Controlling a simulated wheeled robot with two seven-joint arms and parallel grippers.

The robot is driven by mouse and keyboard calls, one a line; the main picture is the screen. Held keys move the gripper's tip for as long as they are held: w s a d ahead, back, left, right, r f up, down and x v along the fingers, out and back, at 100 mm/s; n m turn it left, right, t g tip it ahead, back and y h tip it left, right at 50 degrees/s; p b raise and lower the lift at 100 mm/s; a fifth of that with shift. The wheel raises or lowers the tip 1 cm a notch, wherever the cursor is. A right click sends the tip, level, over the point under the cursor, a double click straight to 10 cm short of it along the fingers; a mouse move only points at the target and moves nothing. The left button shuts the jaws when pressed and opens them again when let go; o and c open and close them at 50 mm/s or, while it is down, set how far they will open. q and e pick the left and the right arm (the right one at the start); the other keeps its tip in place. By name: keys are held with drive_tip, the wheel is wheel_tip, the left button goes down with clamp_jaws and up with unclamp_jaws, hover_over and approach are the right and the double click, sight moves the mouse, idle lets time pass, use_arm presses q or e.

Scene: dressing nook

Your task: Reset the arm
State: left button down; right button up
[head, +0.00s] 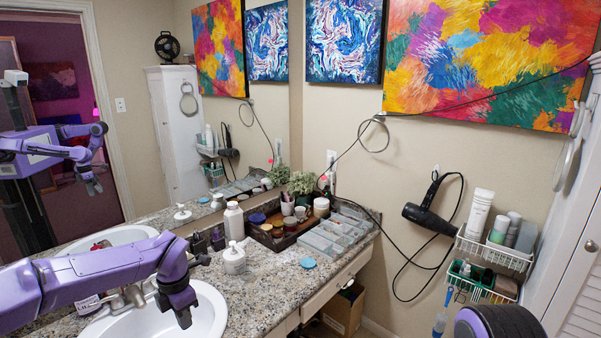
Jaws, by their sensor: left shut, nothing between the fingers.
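My left arm comes in from the left, purple and dark grey, and reaches over the sink (208,316). My left gripper (184,318) is at its end, pointing down over the basin. It is shut and holds nothing. A rounded purple and dark part of my right arm (500,322) shows at the bottom right edge; its gripper is out of view.
A granite counter (262,285) holds a soap pump (234,258) close to my left wrist, a wooden tray (262,236) and clear organizers (335,232). A hair dryer (430,212) and wire baskets (490,255) hang at right. A mirror (240,130) reflects me.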

use_arm(q)
drive_tip(key=s+d+f+m+t+y+b, duration=0.1)
drive_tip(key=s+f+m+t+y+b, duration=0.15)
drive_tip(key=s+f+m, duration=0.65)
drive_tip(key=s+f+m+t+y+b, duration=0.1)
drive_tip(key=s+f+m+t+y, duration=0.3)
drive_tip(key=f, duration=0.9)
drive_tip(key=s+a+f+m+g+h+b, duration=0.1)
drive_tip(key=s+f+m, duration=0.3)
drive_tip(key=s, duration=0.7)
drive_tip(key=s+a+f+m+g+h+b, duration=0.2)
drive_tip(key=s+f+m, duration=0.2)
drive_tip(key=s, duration=0.8)
drive_tip(key=shift+s+f+b, duration=0.15)
drive_tip(key=shift+b, duration=0.15)
use_arm(e)
wheel_tip(320, 180, down, 7)
drive_tip(key=shift+w, duration=0.15)
